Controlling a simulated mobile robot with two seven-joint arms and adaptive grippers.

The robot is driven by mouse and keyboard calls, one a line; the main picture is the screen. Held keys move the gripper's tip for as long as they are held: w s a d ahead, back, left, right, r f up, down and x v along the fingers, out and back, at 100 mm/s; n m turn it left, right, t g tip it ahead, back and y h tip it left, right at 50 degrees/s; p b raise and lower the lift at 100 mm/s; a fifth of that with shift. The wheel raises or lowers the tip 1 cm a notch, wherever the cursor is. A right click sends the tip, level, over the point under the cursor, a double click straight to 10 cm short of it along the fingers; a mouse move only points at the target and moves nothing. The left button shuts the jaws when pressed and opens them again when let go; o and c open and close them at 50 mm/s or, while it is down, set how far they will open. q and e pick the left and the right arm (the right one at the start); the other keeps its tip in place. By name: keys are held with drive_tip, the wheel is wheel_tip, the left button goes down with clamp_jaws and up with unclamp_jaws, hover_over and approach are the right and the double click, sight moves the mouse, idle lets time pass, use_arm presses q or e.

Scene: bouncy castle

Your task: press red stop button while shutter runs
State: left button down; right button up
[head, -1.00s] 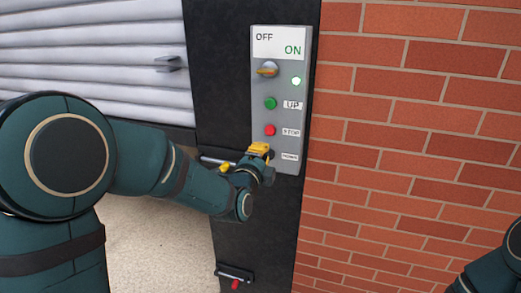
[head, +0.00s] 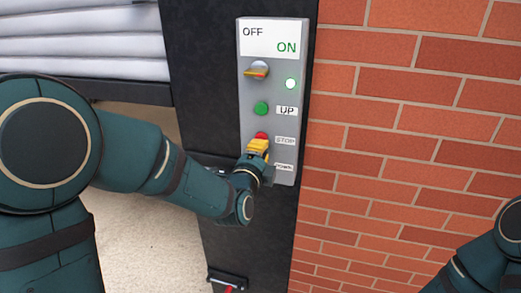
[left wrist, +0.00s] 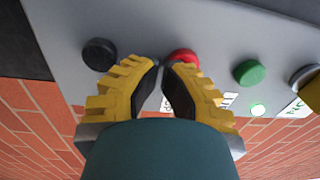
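The red stop button (head: 261,134) is on the grey control panel (head: 293,150), below the green UP button (head: 261,108). My left gripper (head: 259,144) is at the stop button and hides its lower part. In the left wrist view the gripper's yellow fingertips (left wrist: 163,68) are close together with nothing between them, and the red button (left wrist: 183,57) lies just beyond them. I cannot tell whether they touch it. The slatted shutter (head: 80,45) is partly raised, with its dark bottom bar above a pale floor. My right gripper is out of view.
The selector knob (head: 257,70) sits above the buttons, with a lit green lamp (head: 290,84) beside it. A black button (left wrist: 99,54) shows in the left wrist view. A brick wall (head: 410,150) stands right of the black post (head: 205,60). A red-ended latch (head: 228,284) is low on the post.

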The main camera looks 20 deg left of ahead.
use_arm(q)
drive_tip(key=shift+w+r, duration=0.15)
drive_tip(key=shift+w, duration=0.65)
